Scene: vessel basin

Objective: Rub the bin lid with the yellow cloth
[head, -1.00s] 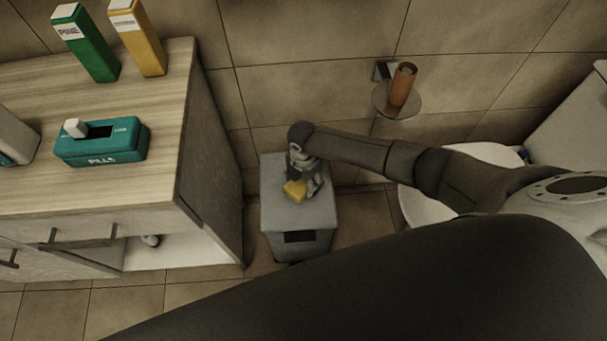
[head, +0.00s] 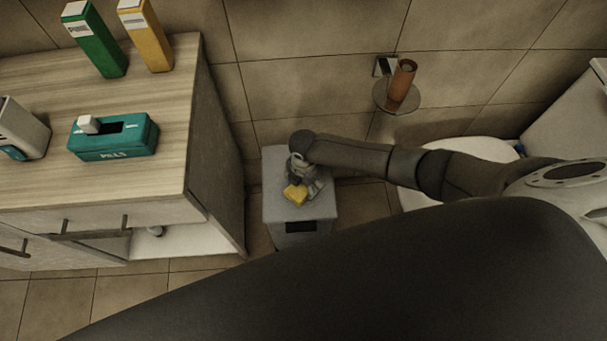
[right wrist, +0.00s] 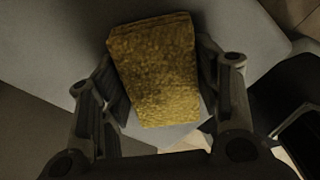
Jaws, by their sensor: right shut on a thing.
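The yellow cloth (head: 295,195) is a small folded block held in my right gripper (head: 302,185), over the grey top of the bin. In the right wrist view the cloth (right wrist: 155,70) sits between the two fingers of the right gripper (right wrist: 160,95), which are shut on it. The bin lid (head: 318,208) is flat and grey. The cloth is at or just above the lid; I cannot tell for sure whether it touches. The lid also fills much of the right wrist view (right wrist: 60,50). My left gripper is not in view.
A white toilet (head: 470,148) is at the right. A wall holder carries a brown cup (head: 402,82).

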